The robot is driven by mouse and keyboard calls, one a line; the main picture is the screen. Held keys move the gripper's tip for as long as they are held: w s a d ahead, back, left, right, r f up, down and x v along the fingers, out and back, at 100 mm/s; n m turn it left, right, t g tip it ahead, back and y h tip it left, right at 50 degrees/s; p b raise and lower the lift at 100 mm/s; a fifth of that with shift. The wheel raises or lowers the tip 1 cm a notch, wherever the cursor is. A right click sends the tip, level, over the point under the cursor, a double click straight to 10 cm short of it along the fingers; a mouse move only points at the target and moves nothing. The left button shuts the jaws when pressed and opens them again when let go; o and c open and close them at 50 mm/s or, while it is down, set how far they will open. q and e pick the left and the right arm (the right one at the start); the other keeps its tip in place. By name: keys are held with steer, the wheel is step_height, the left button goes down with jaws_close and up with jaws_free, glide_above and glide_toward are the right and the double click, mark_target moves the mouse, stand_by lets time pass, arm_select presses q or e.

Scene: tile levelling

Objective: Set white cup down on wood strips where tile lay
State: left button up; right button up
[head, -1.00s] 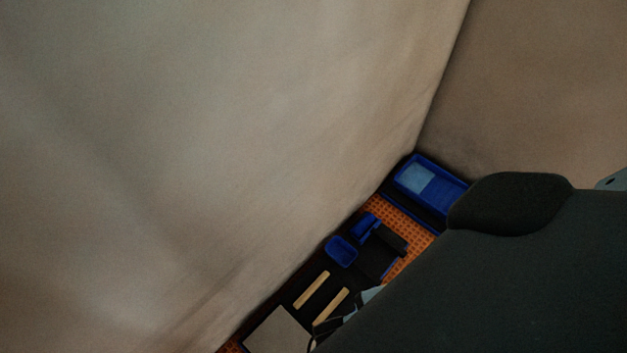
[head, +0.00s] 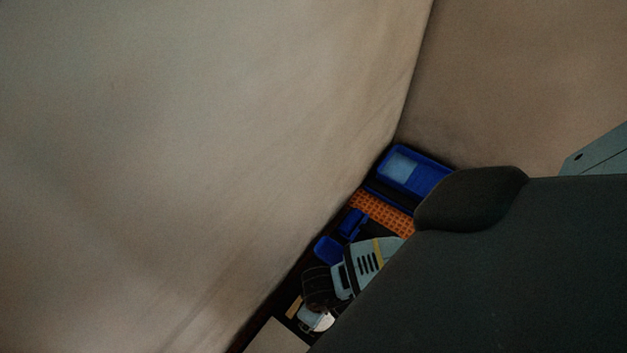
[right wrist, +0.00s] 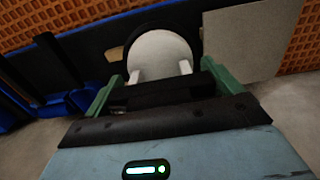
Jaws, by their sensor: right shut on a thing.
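My right gripper (right wrist: 160,71) is shut on the white cup (right wrist: 160,48), which lies between its fingertips in the right wrist view. The cup also shows as a small white shape (head: 319,321) below my right wrist in the head view. One wood strip (head: 294,307) shows beside the gripper, and a strip end (right wrist: 115,54) shows left of the cup in the wrist view. The other strip is hidden. Whether the cup touches the strips cannot be told. A grey tile (head: 277,339) lies beside the strips. My left gripper is out of view.
A blue tray (head: 415,172) with a pale patch stands at the far end by the wall. A small blue container (head: 327,250) and another blue object (head: 352,223) lie near the gripper. A pale wall (head: 220,150) borders the work area.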

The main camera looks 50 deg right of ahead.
steer(key=shift+w+d+f+b, duration=0.1)
steer(key=shift+w+d+b, duration=0.1)
steer(key=shift+w+d, duration=0.4)
steer(key=shift+w+d+b, duration=0.15)
steer(key=shift+w+d, duration=0.1)
steer(key=shift+w, duration=0.55)
steer(key=f+b, duration=0.1)
steer(key=f, duration=0.1)
steer(key=f+b, duration=0.1)
steer(key=shift+w+d+f+b, duration=0.2)
steer(key=shift+w+f+b, duration=0.1)
steer(key=shift+w+f, duration=0.05)
steer(key=shift+f, duration=0.15)
steer(key=o, duration=1.1)
